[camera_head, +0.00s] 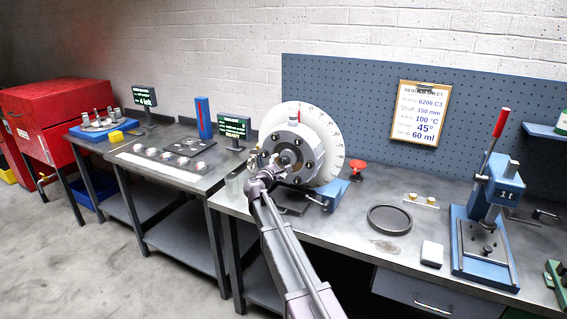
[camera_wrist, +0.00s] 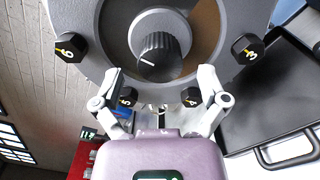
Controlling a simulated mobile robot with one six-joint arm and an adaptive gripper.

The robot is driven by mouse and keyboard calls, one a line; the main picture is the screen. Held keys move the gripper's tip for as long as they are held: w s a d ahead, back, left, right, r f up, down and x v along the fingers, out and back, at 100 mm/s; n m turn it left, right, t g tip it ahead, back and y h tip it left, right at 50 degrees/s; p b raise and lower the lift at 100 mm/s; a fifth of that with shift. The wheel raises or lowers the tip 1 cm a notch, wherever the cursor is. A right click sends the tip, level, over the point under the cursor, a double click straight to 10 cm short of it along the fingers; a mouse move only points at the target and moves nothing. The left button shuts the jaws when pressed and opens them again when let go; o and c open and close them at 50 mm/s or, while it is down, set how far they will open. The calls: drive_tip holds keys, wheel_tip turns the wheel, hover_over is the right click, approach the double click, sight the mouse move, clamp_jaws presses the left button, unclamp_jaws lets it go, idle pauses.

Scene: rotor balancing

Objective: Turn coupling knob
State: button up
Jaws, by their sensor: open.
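The coupling knob (camera_wrist: 159,57) is black and ribbed, with a white line on its face. It sits at the centre of a grey round hub (camera_wrist: 110,25), which carries black numbered bolts; 6, 3, 5 and 4 show. In the head view the hub (camera_head: 309,139) stands in front of a large white dial disc (camera_head: 334,137). My gripper (camera_wrist: 160,76) is open, its two fingertips apart to the left and right of the knob's lower part in the wrist view. I cannot tell whether they touch it. In the head view my gripper (camera_head: 270,165) is in front of the hub.
A blue press (camera_head: 487,215) with a red lever stands right on the workbench (camera_head: 350,215). A black ring (camera_head: 389,219) and a white block (camera_head: 432,254) lie between. A red knob-like part (camera_head: 357,168) is beside the rotor stand. A lower table with parts (camera_head: 150,172) is left.

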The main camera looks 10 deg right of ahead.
drive_tip(key=shift+x, duration=1.45)
drive_tip(key=c, duration=1.1)
